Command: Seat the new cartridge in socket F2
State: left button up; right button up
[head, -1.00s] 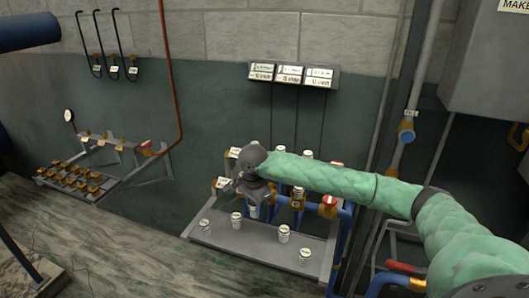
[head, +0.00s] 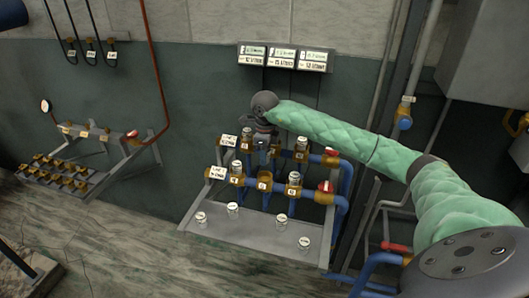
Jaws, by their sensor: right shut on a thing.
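My right gripper (head: 262,148) hangs downward over the manifold, above the middle of the pipe rows. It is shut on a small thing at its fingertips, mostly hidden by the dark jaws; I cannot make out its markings. Below it, the middle brass socket (head: 264,182) of the front row looks empty on top. The front row's left socket holds a white-capped cartridge (head: 237,167), and its right socket holds another cartridge (head: 294,178). Socket labels are too small to read. The middle of the back row is hidden behind the gripper. My left gripper is not in view.
Several white-capped cartridges (head: 232,209) stand apart on the grey shelf (head: 258,236) in front. Back-row cartridges (head: 301,143) flank the gripper closely. Red-handled valves (head: 325,187) and blue pipes (head: 346,180) are at the right. A display panel (head: 283,58) hangs on the wall behind.

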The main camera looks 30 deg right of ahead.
jog(key=shift+f, duration=0.75)
jog(key=shift+f+b, duration=0.45)
jog(key=shift+f, duration=1.6)
pick_arm(q)
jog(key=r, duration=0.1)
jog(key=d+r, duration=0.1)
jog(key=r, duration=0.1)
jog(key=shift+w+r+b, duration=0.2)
jog(key=shift+b, duration=0.1)
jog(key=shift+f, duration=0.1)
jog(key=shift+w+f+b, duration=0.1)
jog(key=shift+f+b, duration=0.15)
jog(key=shift+b, duration=0.1)
pick_arm(e)
jog(key=shift+f, duration=0.2)
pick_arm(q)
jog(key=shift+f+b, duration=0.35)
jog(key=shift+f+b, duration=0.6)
pick_arm(e)
jog(key=shift+f, duration=0.65)
